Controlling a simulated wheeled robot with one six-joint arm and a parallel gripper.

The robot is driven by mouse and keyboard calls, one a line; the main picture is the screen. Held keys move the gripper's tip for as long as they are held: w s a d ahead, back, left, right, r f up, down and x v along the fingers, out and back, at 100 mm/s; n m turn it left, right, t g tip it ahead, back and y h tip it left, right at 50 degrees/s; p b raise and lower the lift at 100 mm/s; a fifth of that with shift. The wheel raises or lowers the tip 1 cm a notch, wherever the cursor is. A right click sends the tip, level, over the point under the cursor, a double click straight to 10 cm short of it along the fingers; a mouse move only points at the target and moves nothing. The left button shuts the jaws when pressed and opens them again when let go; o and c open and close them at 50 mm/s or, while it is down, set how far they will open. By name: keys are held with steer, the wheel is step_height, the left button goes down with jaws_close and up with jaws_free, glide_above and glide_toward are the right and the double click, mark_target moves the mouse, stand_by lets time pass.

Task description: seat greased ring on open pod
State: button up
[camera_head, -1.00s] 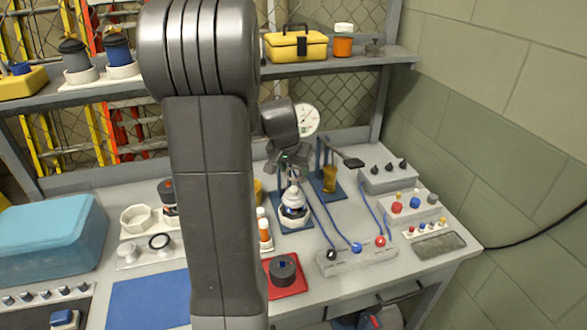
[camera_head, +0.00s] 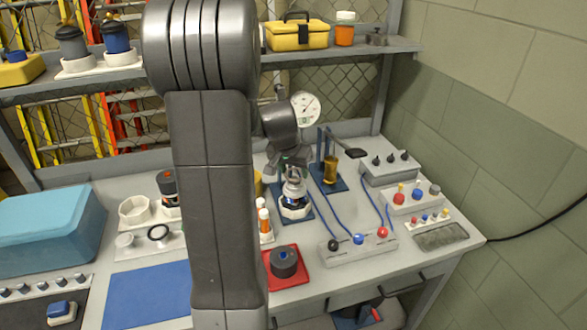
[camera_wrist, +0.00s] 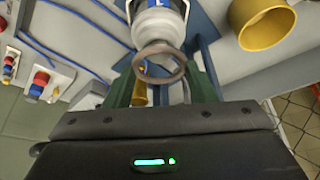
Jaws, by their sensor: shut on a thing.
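The pod (camera_head: 294,188) stands upright in a white angular holder on a blue plate. Its white upper part carries a grey-brown loop, which shows in the wrist view (camera_wrist: 160,62) with the white pod body (camera_wrist: 158,22) beyond it. My gripper (camera_head: 293,168) is over the pod's top and shut on its white top part at the loop; the fingers partly hide the contact. I cannot tell if the top part is apart from the body below. A black ring (camera_head: 158,232) lies on a pale tray, left of my arm and away from my gripper.
A grey connector box with blue cables (camera_head: 357,246) lies right of the pod. A brass cylinder on a blue stand (camera_head: 330,172) is close behind it. A blue mat (camera_head: 150,297) is bare.

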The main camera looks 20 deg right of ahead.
steer(key=shift+f+b, duration=1.4)
steer(key=shift+b, duration=0.05)
stand_by(0.9)
stand_by(0.3)
steer(key=o, duration=1)
steer(key=b+v, duration=0.1)
steer(key=v, duration=1.3)
steer(key=shift+d+f, duration=0.1)
steer(key=p+x, duration=0.1)
steer(key=x, duration=1.3)
steer(key=shift+r, duration=0.25)
